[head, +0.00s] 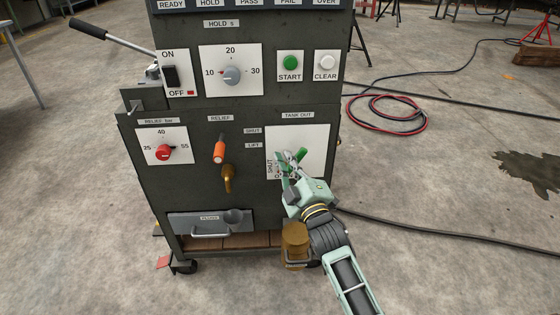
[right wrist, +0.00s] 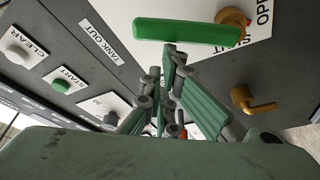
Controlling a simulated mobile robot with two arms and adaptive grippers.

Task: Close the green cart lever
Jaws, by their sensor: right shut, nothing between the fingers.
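The green lever (head: 301,155) is on the white plate under the TANK OUT label on the dark cart's front. In the right wrist view the green lever (right wrist: 187,31) reaches sideways from a brass valve stem (right wrist: 234,18). The plate's OPEN and SHUT lettering is partly hidden behind the lever and my gripper. My right gripper (head: 287,164) is in front of the plate. Its shut, empty fingertips (right wrist: 171,52) are right beside the lever's long edge; I cannot tell whether they touch it. My left gripper is not in view.
An orange-handled relief lever (head: 219,149) and a brass spout (head: 228,178) are left of the plate. The START button (head: 290,63) and CLEAR button (head: 326,62) are above. A drawer (head: 211,223) is low on the cart. Hoses (head: 386,114) lie on the floor at right.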

